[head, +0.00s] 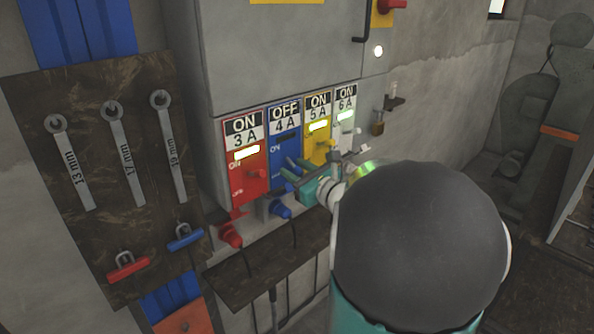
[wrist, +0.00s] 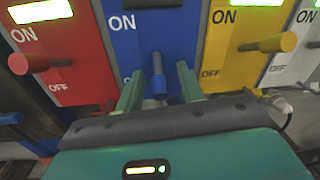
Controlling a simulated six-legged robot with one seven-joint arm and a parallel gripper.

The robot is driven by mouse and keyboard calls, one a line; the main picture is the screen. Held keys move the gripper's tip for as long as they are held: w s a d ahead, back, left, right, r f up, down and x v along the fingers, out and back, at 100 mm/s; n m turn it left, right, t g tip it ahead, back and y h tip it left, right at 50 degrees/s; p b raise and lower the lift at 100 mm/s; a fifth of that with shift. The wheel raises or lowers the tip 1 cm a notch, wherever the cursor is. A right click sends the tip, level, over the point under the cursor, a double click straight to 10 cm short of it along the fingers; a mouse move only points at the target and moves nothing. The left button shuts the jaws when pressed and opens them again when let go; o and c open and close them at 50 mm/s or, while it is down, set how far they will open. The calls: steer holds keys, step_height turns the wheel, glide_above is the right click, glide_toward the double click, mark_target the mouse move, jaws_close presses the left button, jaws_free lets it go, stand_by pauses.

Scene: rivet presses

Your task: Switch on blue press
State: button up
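The blue press panel (head: 286,148) is labelled OFF 4A in the head view, and its lamp strip is dark. In the wrist view the blue panel (wrist: 154,38) shows a blue lever (wrist: 158,74) pointing down, away from its ON mark. My gripper (wrist: 157,90) is open, with one green finger on each side of the blue lever. Gaps show between the lever and both fingers. In the head view my gripper (head: 291,172) is at the lower part of the blue panel and hides much of the lever.
The red panel (head: 245,160), yellow panel (head: 319,130) and white panel (head: 346,118) read ON with lit strips. The red lever (wrist: 22,63) and yellow lever (wrist: 275,43) stick out on either side. A tool board (head: 95,215) with wrenches hangs at left.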

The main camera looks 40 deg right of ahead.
mark_target(298, 167)
jaws_close()
steer(key=shift+r+g, duration=0.15)
steer(key=shift+g, duration=0.15)
steer(key=g, duration=0.1)
steer(key=r+g, duration=0.1)
steer(key=g, duration=0.2)
steer(key=shift+s+r, duration=0.25)
steer(key=shift+w+r+n+g, duration=0.1)
steer(key=shift+r+g, duration=0.2)
steer(key=shift+g, duration=0.55)
steer(key=shift+r+n+g, duration=0.1)
steer(key=shift+r+g, duration=0.25)
steer(key=shift+g, duration=0.55)
steer(key=shift+w+r+n+g, duration=0.1)
steer(key=shift+r+g, duration=0.2)
steer(key=shift+g, duration=0.55)
jaws_free()
